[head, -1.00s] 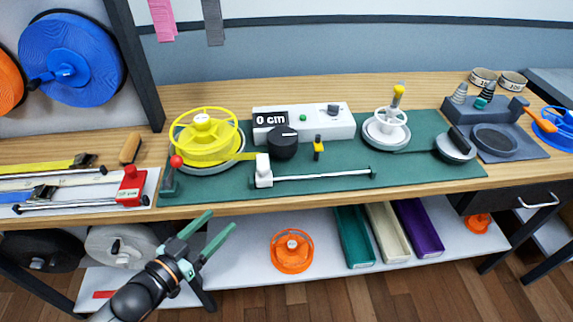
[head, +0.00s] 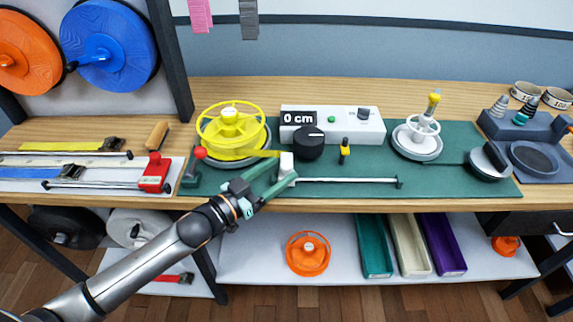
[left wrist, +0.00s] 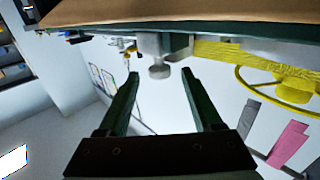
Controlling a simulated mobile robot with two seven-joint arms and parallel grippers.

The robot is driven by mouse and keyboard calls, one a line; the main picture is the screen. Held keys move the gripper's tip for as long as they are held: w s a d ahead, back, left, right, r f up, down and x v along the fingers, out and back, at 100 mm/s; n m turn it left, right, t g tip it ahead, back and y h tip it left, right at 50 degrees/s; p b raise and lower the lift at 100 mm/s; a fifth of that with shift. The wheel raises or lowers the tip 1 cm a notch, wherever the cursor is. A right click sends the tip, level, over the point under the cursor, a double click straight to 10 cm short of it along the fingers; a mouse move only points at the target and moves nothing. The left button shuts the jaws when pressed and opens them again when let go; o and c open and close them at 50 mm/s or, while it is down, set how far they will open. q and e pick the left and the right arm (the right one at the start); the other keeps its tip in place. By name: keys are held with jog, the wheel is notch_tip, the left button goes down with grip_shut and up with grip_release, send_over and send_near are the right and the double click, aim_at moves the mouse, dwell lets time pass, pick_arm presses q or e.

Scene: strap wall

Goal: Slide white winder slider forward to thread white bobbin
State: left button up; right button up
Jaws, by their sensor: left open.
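The white winder slider (head: 287,160) stands at the left end of a thin rail (head: 345,180) on the green mat. My open left gripper (head: 285,169) has its fingertips at the slider, one on each side in the picture. In the left wrist view the pale slider knob (left wrist: 159,71) shows between the open fingertips; contact cannot be told. The yellow reel (head: 230,130) sits left of it, with a yellow strap (head: 262,154) reaching to the slider. The white bobbin (head: 422,129) sits on the round plate at right, with a yellow-topped post above it. My right gripper is not in view.
A white box (head: 350,124) reading "0 cm" and a black knob (head: 309,143) stand behind the rail. A red-balled lever (head: 200,153) is left of my gripper. A yellow-and-black peg (head: 344,150) stands close behind the rail. Trays lie on the shelf below.

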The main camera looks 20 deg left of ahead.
aim_at(282, 169)
pick_arm(q)
jog(key=shift+x, duration=1.6)
jog(key=shift+c, duration=0.4)
grip_shut()
